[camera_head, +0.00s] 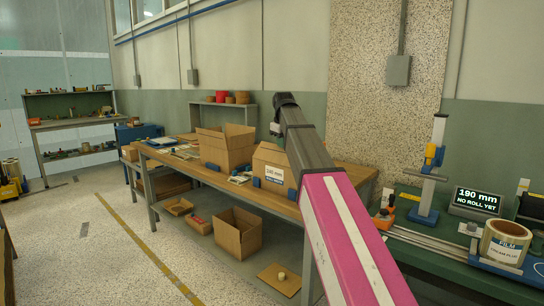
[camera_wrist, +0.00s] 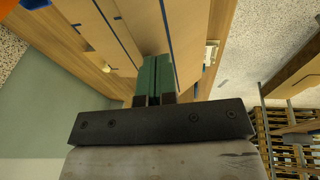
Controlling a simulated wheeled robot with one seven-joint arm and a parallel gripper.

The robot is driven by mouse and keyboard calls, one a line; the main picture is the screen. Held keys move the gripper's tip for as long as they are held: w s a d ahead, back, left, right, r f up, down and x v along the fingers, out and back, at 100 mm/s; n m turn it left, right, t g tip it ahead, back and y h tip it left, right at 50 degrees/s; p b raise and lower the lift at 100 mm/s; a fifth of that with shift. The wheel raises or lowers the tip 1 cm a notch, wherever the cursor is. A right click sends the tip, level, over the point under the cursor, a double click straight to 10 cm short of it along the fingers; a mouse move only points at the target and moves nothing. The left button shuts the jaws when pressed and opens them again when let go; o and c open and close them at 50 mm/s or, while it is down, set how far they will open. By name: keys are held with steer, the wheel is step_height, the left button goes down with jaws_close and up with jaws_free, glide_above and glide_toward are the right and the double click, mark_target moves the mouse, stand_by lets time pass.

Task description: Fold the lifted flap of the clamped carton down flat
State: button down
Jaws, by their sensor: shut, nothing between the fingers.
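The clamped carton (camera_head: 270,163) stands on the wooden bench, with a white label on its front and blue clamp blocks (camera_head: 256,182) at its base. My arm hides its right side. In the head view I cannot make out which flap is lifted. In the wrist view, brown cardboard panels (camera_wrist: 185,35) with dark blue strips fill the upper middle. My gripper (camera_wrist: 153,62) shows there with green fingers closed together, empty, their tips over or against the cardboard; I cannot tell if they touch. In the head view the fingers are not clearly visible.
A larger open carton (camera_head: 226,150) stands on the bench (camera_head: 215,178) to the left, with its flaps up. Another open box (camera_head: 238,232) sits below. A green table (camera_head: 450,262) with a film roll (camera_head: 504,243) and display is at right.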

steer(key=shift+w+d+f, duration=0.1)
stand_by(0.3)
steer(key=shift+w+d+f, duration=0.5)
steer(key=shift+f, duration=0.05)
